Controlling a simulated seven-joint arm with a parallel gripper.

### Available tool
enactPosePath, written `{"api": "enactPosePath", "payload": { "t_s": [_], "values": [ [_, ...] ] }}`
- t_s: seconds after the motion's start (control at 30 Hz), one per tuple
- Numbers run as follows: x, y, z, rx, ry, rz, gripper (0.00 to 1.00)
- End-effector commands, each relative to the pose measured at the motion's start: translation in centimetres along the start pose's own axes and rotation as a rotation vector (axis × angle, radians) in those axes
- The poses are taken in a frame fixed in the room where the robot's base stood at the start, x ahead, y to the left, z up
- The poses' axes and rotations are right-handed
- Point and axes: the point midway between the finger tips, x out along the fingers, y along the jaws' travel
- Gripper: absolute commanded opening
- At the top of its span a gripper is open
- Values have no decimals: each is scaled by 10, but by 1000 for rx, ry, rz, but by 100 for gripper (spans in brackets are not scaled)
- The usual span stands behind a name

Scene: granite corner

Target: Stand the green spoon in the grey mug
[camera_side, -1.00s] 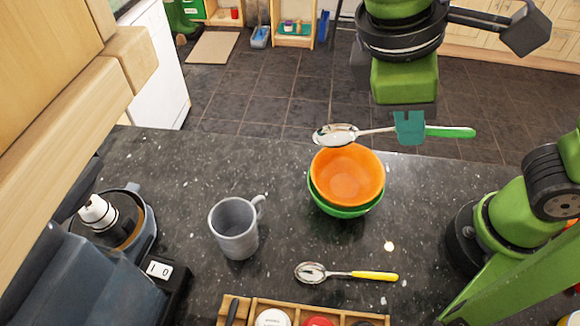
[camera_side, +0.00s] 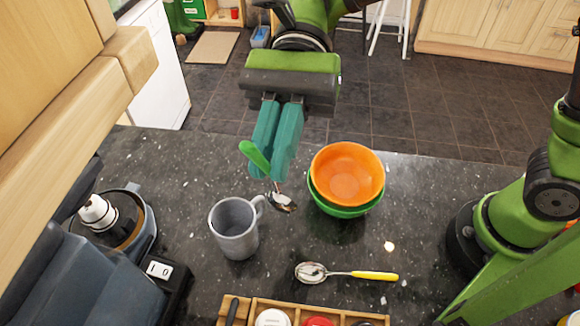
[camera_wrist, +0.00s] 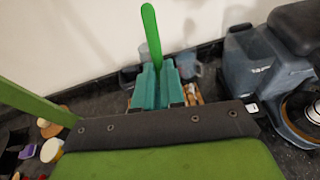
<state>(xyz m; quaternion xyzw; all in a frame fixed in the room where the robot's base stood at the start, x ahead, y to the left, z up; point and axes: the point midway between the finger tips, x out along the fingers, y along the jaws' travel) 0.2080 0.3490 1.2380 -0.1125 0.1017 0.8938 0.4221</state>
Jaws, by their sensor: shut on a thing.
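The green spoon (camera_side: 255,156) is held in my gripper (camera_side: 271,176), which is shut on it. Its green handle points up and to the left, and its metal bowl hangs down at the lower right. The grey mug (camera_side: 234,240) stands upright on the dark counter, its handle toward the upper right. The spoon's bowl is just up and right of the mug in the side view, not inside it. In the wrist view the spoon's green handle (camera_wrist: 151,35) rises beyond the teal fingers (camera_wrist: 158,88).
An orange bowl (camera_side: 347,173) sits in a green bowl (camera_side: 340,211) to the right of the mug. A yellow-handled spoon (camera_side: 346,274) lies in front. A wooden rack (camera_side: 238,310) is at the front edge. A blue-grey appliance (camera_side: 108,285) stands at left.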

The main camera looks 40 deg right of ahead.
Motion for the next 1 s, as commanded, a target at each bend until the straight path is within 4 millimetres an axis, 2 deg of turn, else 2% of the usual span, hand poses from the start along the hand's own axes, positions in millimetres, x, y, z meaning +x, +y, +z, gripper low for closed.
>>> {"api": "enactPosePath", "payload": {
  "t_s": [0.2,0.47,0.7,1.0],
  "values": [
    [-30,-45,5,38,-167,-292,0],
    [-65,-82,2,39,-276,-504,0],
    [-52,-84,-34,22,-313,-495,0],
    [-46,-86,-51,10,-326,-496,0]
  ]
}}
